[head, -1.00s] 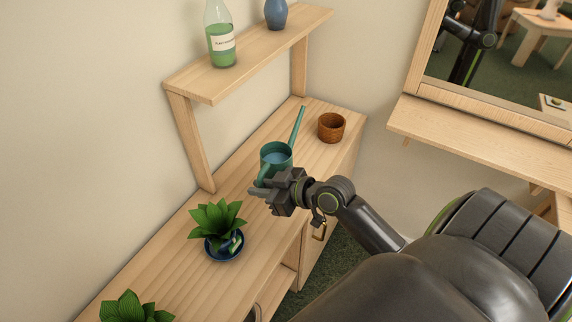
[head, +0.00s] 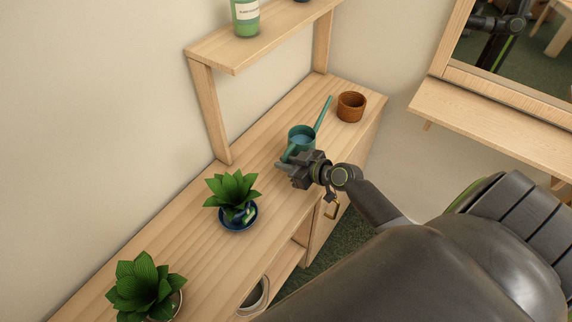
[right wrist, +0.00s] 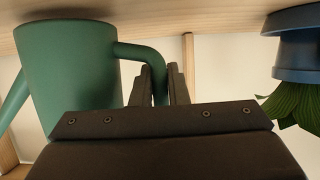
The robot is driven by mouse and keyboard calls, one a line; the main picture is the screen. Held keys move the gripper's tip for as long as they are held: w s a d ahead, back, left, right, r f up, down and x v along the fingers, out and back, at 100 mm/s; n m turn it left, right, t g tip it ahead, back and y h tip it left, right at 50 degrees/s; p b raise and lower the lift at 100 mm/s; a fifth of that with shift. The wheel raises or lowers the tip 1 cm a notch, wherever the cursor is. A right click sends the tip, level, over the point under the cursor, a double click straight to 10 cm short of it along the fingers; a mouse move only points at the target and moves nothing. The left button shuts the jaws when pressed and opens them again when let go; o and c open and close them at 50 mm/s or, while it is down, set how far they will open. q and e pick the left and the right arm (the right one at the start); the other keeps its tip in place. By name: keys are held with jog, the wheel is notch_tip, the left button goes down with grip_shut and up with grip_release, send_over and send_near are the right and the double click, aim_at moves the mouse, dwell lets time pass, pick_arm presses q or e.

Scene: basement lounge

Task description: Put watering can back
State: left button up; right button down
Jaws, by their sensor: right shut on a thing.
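The green watering can (head: 301,137) is at the far part of the wooden bench, with its long spout pointing up and away to the right. My right gripper (head: 290,168) is at the can's near side, shut on its handle. In the right wrist view the can's body (right wrist: 68,65) fills the left, and its handle (right wrist: 150,56) runs between the two fingers (right wrist: 163,84). The can appears upright in the head view; whether its base touches the bench I cannot tell. My left gripper is not in view.
A brown pot (head: 351,107) stands just beyond the can. A plant in a blue pot (head: 238,218) is nearer, and another plant (head: 145,290) is at lower left. A raised shelf (head: 270,38) holds a green bottle (head: 246,17). A ledge (head: 490,110) is at right.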

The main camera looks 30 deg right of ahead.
jog(key=shift+w+f, duration=0.1)
jog(key=shift+f, duration=0.25)
jog(key=shift+f, duration=0.1)
jog(key=c, duration=1.4)
grip_release()
jog(key=b+v, duration=0.2)
jog(key=v, duration=1)
